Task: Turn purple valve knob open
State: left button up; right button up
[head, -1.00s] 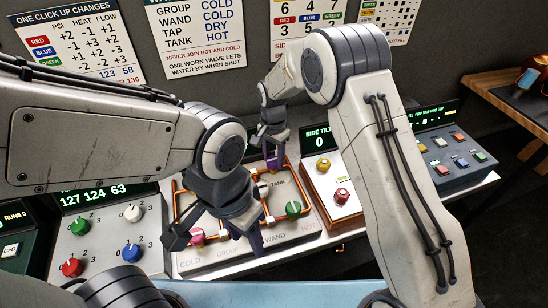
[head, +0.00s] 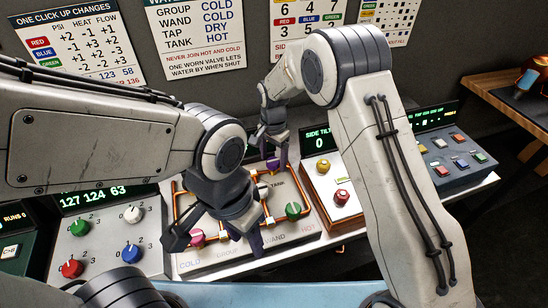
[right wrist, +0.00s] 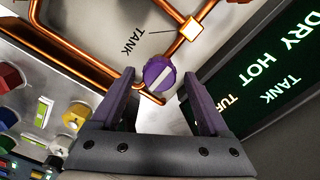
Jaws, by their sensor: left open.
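The purple valve knob (right wrist: 160,73) has a white stripe, which runs diagonally in the right wrist view. In the head view the knob (head: 273,164) is at the back of the valve panel, partly covered by my right gripper. My right gripper (right wrist: 157,80) is open, its two purple fingers apart on either side of the knob, with gaps visible. In the head view my right gripper (head: 272,150) is just above the knob. My left gripper (head: 216,241) is open and empty over the front of the valve panel (head: 205,259), near the pink knob (head: 197,237).
A green knob (head: 293,210) sits on the panel's right side, among copper pipes (right wrist: 105,63). A box with yellow and red knobs (head: 342,197) stands to the right. A dial box (head: 100,250) stands at the left. My left arm covers part of the panel.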

aim_at(273, 160)
jog(key=shift+r, duration=0.1)
notch_tip(273, 160, up, 10)
jog(key=b, duration=0.2)
jog(key=shift+r, duration=0.15)
dwell(0.3)
jog(key=s+r+n, duration=0.2)
jog(key=s+n, duration=0.2)
jog(key=s, duration=0.4)
jog(key=s+r+n, duration=0.3)
jog(key=s, duration=0.4)
jog(key=s+d+f+n, duration=0.1)
jog(key=s+n, duration=0.3)
jog(key=s, duration=0.4)
jog(key=s+d+f+n+y, duration=0.1)
jog(key=s+d+n, duration=0.2)
jog(key=s, duration=0.6)
jog(key=shift+d+f+n, duration=0.2)
jog(key=shift+d+n, duration=0.2)
jog(key=shift+n, duration=0.1)
